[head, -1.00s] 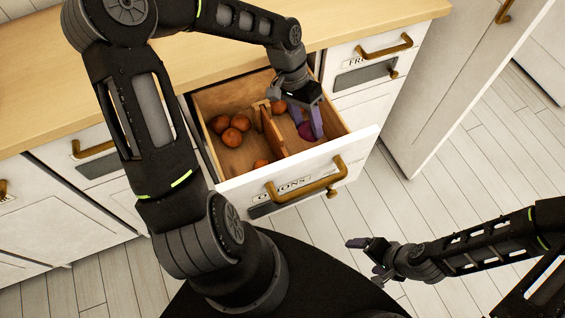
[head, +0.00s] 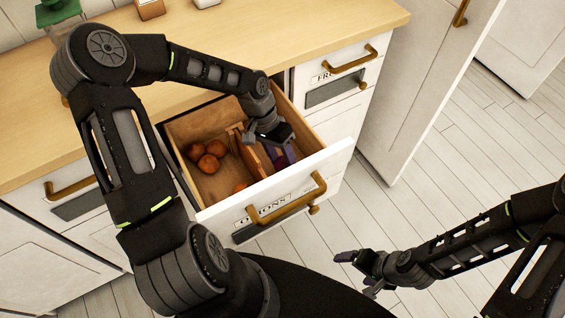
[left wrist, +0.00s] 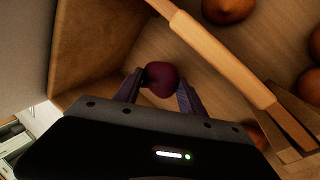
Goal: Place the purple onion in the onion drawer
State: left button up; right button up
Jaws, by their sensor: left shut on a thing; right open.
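The purple onion (left wrist: 161,78) sits between the fingers of my left gripper (left wrist: 160,95) in the left wrist view. In the head view my left gripper (head: 282,158) reaches down into the right compartment of the open drawer (head: 332,163), and its hand largely hides the onion. The drawer's front label reads as onions, partly covered by the handle. A wooden divider (left wrist: 228,58) splits the drawer; the gripper is beside it. My right gripper (head: 360,272) is open and empty, low over the floor at the right.
Several orange-brown onions (head: 207,156) lie in the drawer's left compartment. The brass drawer handle (head: 290,199) sticks out in front. A closed drawer (head: 340,90) is to the right under the wooden counter (head: 340,25). The floor at right is clear.

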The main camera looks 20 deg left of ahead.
aim_at(280, 158)
pick_arm(q)
jog(key=shift+f, duration=1.2)
jog(key=shift+f, duration=0.1)
jog(key=o, duration=1.5)
jog(key=shift+c, duration=0.2)
jog(key=shift+v, duration=3.85)
